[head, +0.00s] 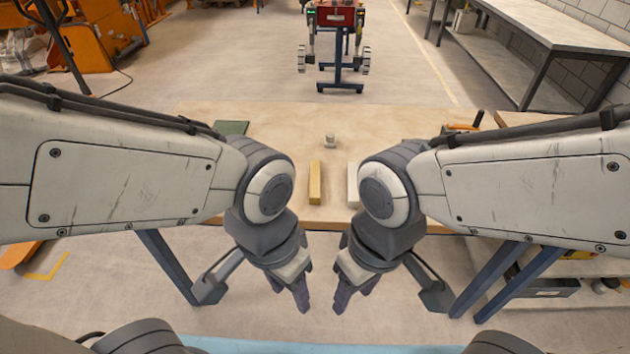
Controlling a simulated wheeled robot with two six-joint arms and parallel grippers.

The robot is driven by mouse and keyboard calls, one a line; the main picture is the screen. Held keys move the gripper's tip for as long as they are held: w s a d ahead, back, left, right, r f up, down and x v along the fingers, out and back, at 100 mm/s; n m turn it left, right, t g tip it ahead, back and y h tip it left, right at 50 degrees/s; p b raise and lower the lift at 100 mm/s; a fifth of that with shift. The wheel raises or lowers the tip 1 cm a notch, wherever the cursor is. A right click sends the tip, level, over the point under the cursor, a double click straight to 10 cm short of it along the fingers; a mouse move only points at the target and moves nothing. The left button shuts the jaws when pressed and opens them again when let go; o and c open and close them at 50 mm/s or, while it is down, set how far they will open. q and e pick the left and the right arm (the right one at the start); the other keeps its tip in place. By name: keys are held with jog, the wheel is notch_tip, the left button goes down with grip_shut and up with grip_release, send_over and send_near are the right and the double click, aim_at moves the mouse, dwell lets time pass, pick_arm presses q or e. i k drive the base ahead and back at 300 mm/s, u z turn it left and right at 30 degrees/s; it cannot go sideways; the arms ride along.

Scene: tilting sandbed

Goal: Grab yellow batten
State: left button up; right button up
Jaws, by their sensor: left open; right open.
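The yellow batten (315,183) lies on the wooden table (285,128), its long side pointing away from me, near the front edge. A white batten (352,184) lies to its right, partly hidden by my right arm. My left gripper (291,291) hangs in front of the table edge, below and to the left of the yellow batten in the picture, open and empty. My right gripper (351,287) hangs beside it on the right, also open and empty. Neither gripper touches a batten.
A small pale metal piece (330,141) stands behind the battens. A green sheet (231,128) lies at the back left, partly behind my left arm. An orange-handled item (463,127) lies at the back right. The table's middle is mostly clear.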

aim_at(314, 198)
jog(key=k, duration=0.4)
jog(key=u, duration=0.9)
jog(key=i, duration=0.85)
jog(key=z, duration=0.65)
jog(key=i, duration=0.7)
jog(key=z, duration=0.65)
